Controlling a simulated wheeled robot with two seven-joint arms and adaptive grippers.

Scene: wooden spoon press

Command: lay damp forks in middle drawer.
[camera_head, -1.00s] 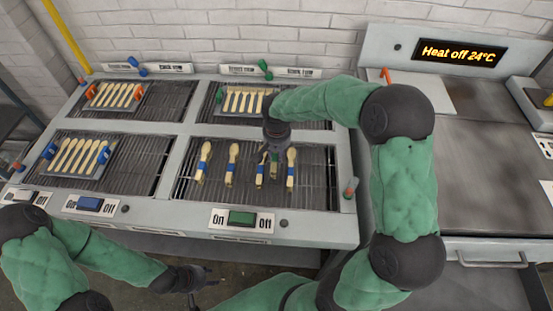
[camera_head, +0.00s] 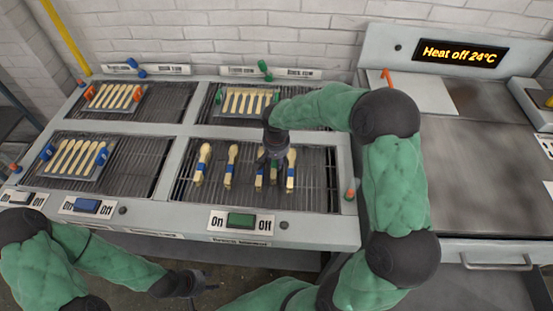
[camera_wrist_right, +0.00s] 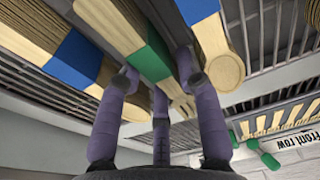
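A wooden fork with a green band (camera_wrist_right: 152,62) lies among blue-banded wooden pieces in the right wrist view; its tined end points toward the gripper. My right gripper (camera_wrist_right: 157,80) has its purple fingers on either side of the green band. Whether they press on it is unclear. A drawer handle (camera_head: 494,264) shows at the right; no middle drawer is identifiable.
Racks of wooden pieces lie on the front-left (camera_head: 75,158), back-left (camera_head: 114,97) and back-right (camera_head: 243,102) grills. The steel counter (camera_head: 480,170) at the right is mostly bare. Its display (camera_head: 459,53) reads heat off, 24°C.

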